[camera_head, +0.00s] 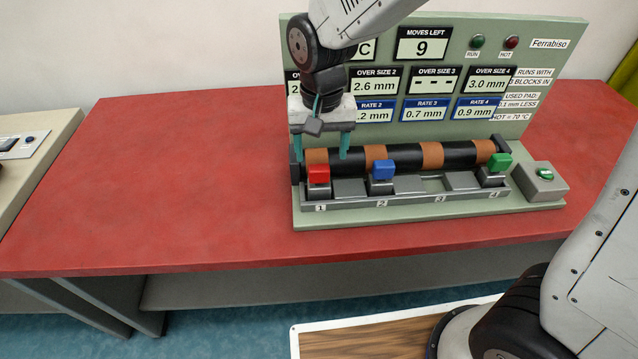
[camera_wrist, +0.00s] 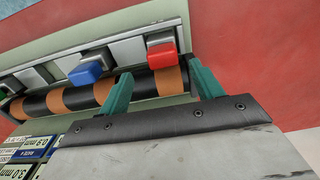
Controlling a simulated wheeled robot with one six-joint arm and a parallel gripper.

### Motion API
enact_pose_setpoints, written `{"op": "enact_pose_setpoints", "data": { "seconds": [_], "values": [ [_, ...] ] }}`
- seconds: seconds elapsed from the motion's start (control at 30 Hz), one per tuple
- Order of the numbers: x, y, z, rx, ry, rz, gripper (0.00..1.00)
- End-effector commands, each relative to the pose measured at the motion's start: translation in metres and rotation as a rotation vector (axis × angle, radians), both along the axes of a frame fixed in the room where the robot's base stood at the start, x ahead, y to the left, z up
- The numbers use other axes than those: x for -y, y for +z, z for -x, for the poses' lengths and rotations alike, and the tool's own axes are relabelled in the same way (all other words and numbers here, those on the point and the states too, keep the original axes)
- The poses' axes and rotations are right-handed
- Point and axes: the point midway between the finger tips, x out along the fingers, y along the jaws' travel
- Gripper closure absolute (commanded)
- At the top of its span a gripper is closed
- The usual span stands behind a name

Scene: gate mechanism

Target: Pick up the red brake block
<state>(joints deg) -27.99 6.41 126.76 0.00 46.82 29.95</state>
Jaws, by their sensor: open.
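The red brake block (camera_head: 319,174) sits in the slot marked 1 at the left end of the green machine's front rail, beside the black roller (camera_head: 403,158) with brown bands. It also shows in the wrist view (camera_wrist: 161,53), beyond the fingertips. My gripper (camera_head: 321,153) has two teal fingers, spread apart and empty. It hangs above and behind the red block, near the roller's left end. In the wrist view the fingers (camera_wrist: 157,84) point toward the roller's end band and the red block. I cannot tell whether they touch the roller.
A blue block (camera_head: 383,170) sits in slot 2 and a green block (camera_head: 499,163) in slot 4; slot 3 holds no block. The sign panel (camera_head: 550,75) stands behind the roller. A green button box (camera_head: 540,182) is at right. The red table (camera_head: 180,180) is clear at left.

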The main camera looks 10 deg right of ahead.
Motion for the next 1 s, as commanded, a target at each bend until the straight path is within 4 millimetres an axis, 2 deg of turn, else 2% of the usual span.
{"op": "enact_pose_setpoints", "data": {
  "seconds": [0.4, 0.67, 0.7, 0.93, 1.0],
  "values": [
    [-0.004, -0.054, 0.001, -0.001, 0.000, 0.001, 0.35],
    [-0.005, -0.058, 0.001, 0.000, 0.000, 0.000, 0.35],
    [-0.005, -0.058, 0.001, 0.000, 0.000, 0.000, 0.37],
    [-0.005, -0.058, 0.001, 0.000, 0.000, 0.000, 1.00],
    [-0.005, -0.057, 0.000, 0.001, 0.000, 0.000, 1.00]
  ]
}}
